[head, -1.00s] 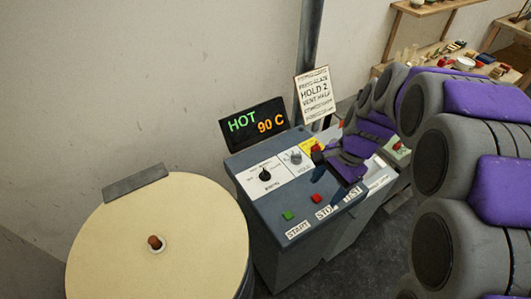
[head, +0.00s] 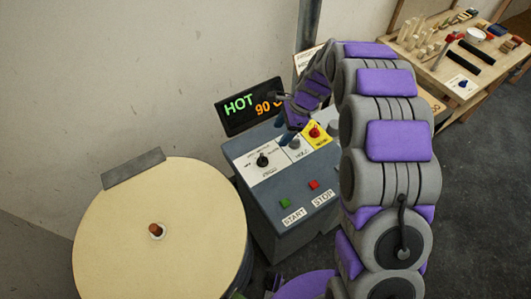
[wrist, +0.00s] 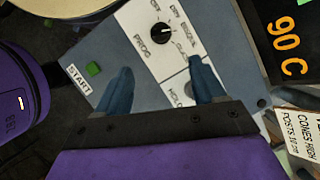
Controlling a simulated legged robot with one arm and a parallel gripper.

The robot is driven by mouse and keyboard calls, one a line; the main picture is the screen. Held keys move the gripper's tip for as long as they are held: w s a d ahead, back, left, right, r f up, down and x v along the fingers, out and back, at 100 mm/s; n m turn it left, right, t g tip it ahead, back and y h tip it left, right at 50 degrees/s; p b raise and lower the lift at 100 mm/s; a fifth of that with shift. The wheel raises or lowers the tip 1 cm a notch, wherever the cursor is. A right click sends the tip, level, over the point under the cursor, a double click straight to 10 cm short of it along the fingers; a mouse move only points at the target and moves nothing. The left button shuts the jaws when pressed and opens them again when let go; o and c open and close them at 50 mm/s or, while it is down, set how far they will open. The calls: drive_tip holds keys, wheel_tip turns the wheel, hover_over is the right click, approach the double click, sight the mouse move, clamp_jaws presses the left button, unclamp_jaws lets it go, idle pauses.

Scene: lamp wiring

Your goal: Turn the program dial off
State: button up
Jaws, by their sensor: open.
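The program dial (head: 262,159) is a small black knob on a white plate on the grey control box. In the wrist view the same dial (wrist: 161,31) shows beyond my fingertips, with printed position words around it and PROG below. The exact setting cannot be read. My gripper (head: 283,120) is above the back of the box, up and right of the dial, by the hot display. In the wrist view my gripper (wrist: 160,68) has its two blue fingers apart, with nothing between them. The fingers do not touch the dial.
A grey HOLD knob (head: 294,143) sits right of the dial, and a red knob on yellow (head: 314,131) beyond it. Green START (head: 285,203) and red STOP (head: 314,184) buttons are in front. The display (head: 252,106) reads HOT 90. A round cream-topped drum (head: 110,235) stands left.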

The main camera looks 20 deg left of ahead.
sight(263, 156)
drive_tip(key=x, duration=0.8)
drive_tip(key=a+x, duration=0.1)
drive_tip(key=x, duration=0.3)
drive_tip(key=shift+s+f, duration=0.2)
drive_tip(key=shift+f, duration=0.8)
drive_tip(key=shift+a+f, duration=0.1)
drive_tip(key=shift+a, duration=0.3)
drive_tip(key=shift+c, duration=0.9)
drive_tip(key=shift+d, duration=0.25)
drive_tip(key=c, duration=0.9)
